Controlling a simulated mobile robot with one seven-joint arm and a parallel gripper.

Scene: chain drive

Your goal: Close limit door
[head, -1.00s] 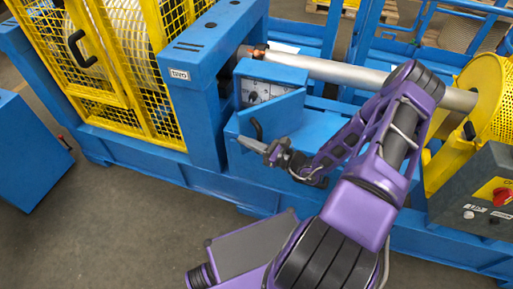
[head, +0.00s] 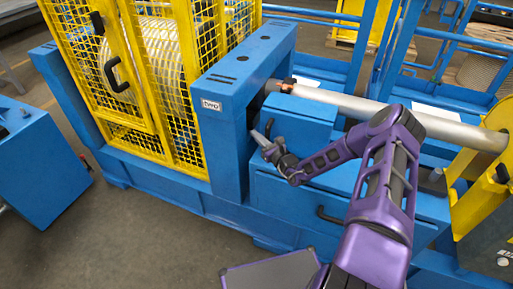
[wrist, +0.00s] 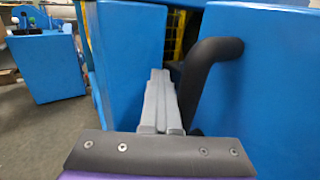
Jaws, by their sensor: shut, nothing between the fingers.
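The limit door (head: 298,132) is the blue front panel of the small box below the metal bar. The dials inside the box do not show now, and I cannot tell whether the door is fully shut. In the wrist view the blue panel (wrist: 275,85) with a black handle (wrist: 202,75) fills the right side. My gripper (head: 259,134) is at the left end of the box front, beside the blue post. In the wrist view my gripper (wrist: 158,76) is shut and empty, just left of the handle. I cannot tell whether it touches the handle or door.
A blue post (head: 228,150) stands close left of my gripper, with a yellow mesh guard (head: 140,80) beyond it. A metal bar (head: 390,112) runs behind the box. A lower blue panel with a black handle (head: 325,214) is below. The grey floor (head: 130,240) in front is open.

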